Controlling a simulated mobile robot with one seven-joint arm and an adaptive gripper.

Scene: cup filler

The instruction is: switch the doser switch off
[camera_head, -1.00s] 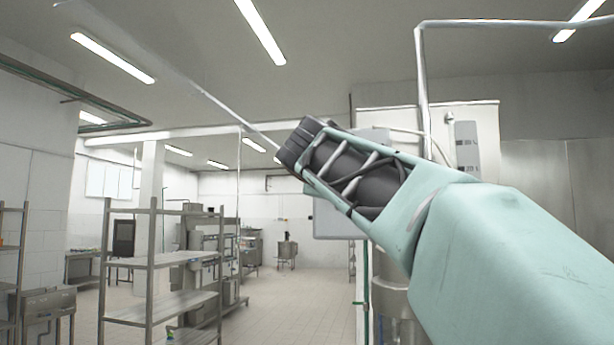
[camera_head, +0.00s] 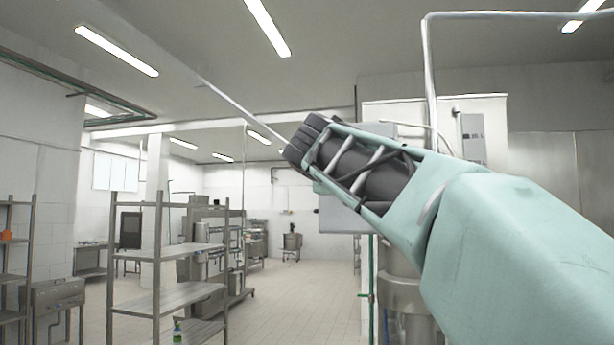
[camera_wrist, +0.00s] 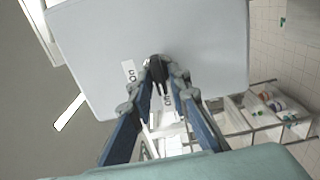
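The doser switch (camera_wrist: 157,69) is a small black knob on a light grey box face, seen in the wrist view. An "On" label (camera_wrist: 129,73) is to its left and an "Off" label (camera_wrist: 167,101) is below it, partly between my fingers. My gripper (camera_wrist: 163,74) has its two fingertips at the knob, one on each side. I cannot tell whether they touch or grip it. In the head view my arm hides the gripper and the switch; part of a grey box (camera_head: 340,217) shows under the arm.
A tall white cabinet (camera_head: 485,112) with a metal pipe (camera_head: 428,75) stands behind my arm. A metal shelf rack (camera_head: 160,255) stands at left. Open tiled floor (camera_head: 295,295) lies between them. Shelves with small items (camera_wrist: 265,105) show right in the wrist view.

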